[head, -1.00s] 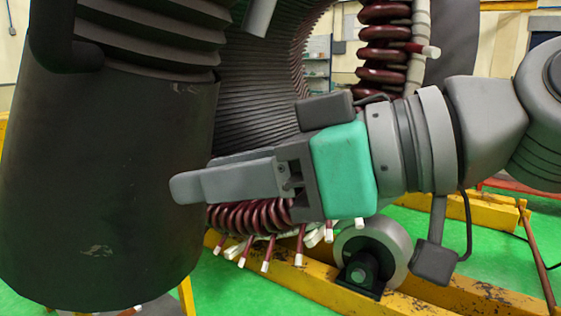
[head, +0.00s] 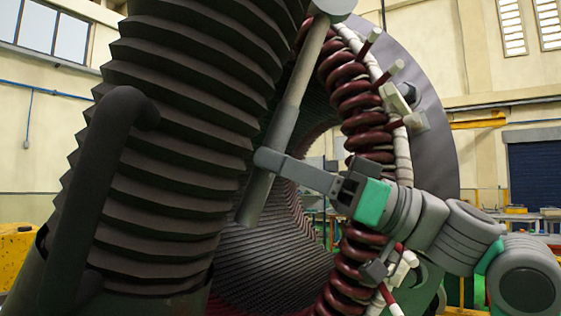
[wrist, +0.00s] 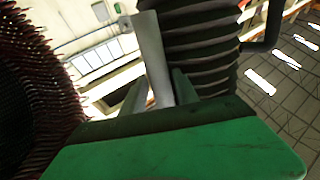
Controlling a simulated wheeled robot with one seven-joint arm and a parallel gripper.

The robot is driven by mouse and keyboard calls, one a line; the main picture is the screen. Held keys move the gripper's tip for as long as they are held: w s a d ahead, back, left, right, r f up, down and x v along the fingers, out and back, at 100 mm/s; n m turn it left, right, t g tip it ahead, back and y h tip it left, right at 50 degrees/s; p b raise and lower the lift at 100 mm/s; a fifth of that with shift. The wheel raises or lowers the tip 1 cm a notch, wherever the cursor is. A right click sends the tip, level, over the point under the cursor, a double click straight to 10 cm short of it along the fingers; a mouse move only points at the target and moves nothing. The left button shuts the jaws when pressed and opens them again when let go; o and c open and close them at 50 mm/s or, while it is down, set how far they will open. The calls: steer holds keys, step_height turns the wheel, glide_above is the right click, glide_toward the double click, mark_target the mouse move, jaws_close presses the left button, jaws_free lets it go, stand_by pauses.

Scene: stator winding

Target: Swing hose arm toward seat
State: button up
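A grey rod (head: 285,125) hangs at a slant from a round grey joint at the top of the head view. A thick black ribbed hose (head: 170,130) with a black bent handle (head: 110,150) stands left of it. I cannot tell which part is the hose arm. Whether the fingers press on the rod is unclear. No seat is identifiable.
The stator's dark ribbed bore (head: 275,270) lies behind and below my gripper. Dark red coils (head: 355,105) with white wrapping and protruding rod ends curve close above and below my wrist. Open hall lies at far right.

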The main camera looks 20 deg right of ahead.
jaws_close()
stand_by(1.4)
